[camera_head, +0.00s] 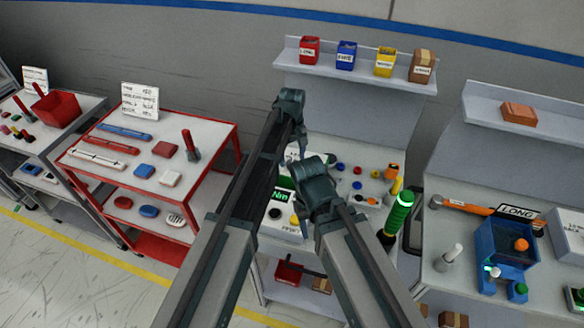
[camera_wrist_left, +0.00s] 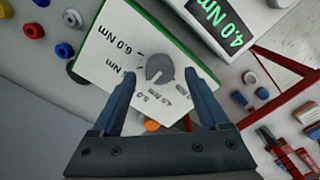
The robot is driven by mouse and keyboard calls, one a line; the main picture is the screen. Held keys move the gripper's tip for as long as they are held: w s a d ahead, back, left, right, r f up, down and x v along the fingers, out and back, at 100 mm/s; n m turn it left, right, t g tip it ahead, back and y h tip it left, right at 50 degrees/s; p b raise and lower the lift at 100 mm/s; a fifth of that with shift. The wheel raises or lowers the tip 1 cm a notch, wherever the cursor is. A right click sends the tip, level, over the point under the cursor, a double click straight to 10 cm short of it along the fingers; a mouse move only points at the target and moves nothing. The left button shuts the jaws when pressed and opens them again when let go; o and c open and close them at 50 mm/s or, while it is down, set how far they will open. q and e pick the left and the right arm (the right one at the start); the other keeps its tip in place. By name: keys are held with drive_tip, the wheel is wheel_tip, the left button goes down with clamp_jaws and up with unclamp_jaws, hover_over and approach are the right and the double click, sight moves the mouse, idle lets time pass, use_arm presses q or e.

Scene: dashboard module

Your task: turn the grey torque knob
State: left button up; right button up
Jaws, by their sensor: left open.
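The grey torque knob (camera_wrist_left: 158,68) is round, with a pale pointer mark, on a white plate (camera_wrist_left: 108,52) with printed Nm values in the left wrist view. My left gripper (camera_wrist_left: 160,78) is open there, one finger each side of the knob, with visible gaps. I cannot tell how far above the plate the fingertips are. A display (camera_wrist_left: 222,18) beside the plate reads 4.0 Nm in green. In the head view my left gripper (camera_head: 299,152) is small and partly covered by my arm; the knob is not clear there. My right arm's fingers cannot be made out.
A bench with coloured buttons (camera_head: 341,167) lies around the module. A green-topped cylinder (camera_head: 398,212) stands to its right. A shelf (camera_head: 352,78) with bins is behind. A red cart (camera_head: 120,170) is on the left, and a bench with a blue fixture (camera_head: 500,245) on the right.

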use_arm(q)
drive_tip(key=shift+f+b, duration=0.45)
drive_tip(key=shift+f, duration=0.5)
drive_tip(key=shift+r, duration=0.1)
clamp_jaws()
